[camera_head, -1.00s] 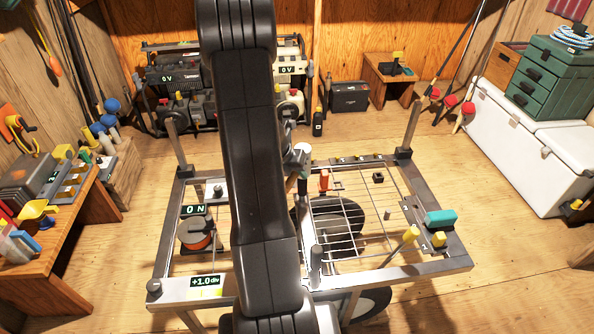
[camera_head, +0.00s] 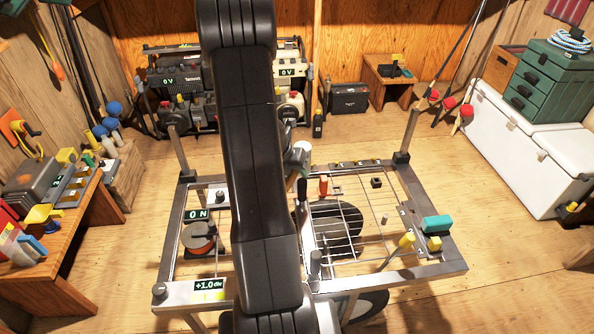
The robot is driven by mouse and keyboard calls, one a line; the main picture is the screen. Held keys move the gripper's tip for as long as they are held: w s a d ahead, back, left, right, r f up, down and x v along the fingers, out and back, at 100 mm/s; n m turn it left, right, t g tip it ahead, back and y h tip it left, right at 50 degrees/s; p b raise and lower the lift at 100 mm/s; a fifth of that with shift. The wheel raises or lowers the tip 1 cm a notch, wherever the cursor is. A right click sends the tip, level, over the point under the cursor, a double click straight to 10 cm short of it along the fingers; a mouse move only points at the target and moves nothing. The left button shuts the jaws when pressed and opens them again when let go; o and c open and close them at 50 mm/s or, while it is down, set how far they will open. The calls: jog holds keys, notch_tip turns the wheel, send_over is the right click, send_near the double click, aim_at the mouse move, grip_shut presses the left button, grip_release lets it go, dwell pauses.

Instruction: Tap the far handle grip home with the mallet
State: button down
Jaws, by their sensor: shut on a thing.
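My gripper (camera_head: 297,160) shows only in part beside my dark arm, which hides much of it. It is over the middle of the metal cart frame (camera_head: 435,270). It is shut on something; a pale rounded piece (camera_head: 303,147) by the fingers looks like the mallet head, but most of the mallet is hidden. An upright orange grip (camera_head: 323,186) stands at the far side of the wire rack, to the right of the gripper and apart from it. A yellow grip (camera_head: 407,240) sits tilted on a rod nearer the front right. I cannot tell which one is the far handle grip.
A teal block (camera_head: 437,222) and a small yellow block (camera_head: 434,243) lie at the cart's right edge. Upright posts stand at the cart's far corners. A reel (camera_head: 198,237) is at left. A wooden bench (camera_head: 75,240) with tools stands left of the cart.

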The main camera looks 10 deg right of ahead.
jog(key=shift+r+p, duration=0.4)
jog(key=shift+p, duration=0.1)
jog(key=shift+f, duration=0.1)
notch_tip(320, 180, down, 4)
jog(key=b, duration=0.3)
jog(key=shift+f+b, duration=0.2)
jog(key=shift+b, duration=0.2)
jog(key=shift+r, duration=0.1)
notch_tip(320, 180, up, 4)
jog(key=p, duration=0.4)
jog(key=shift+f, duration=0.2)
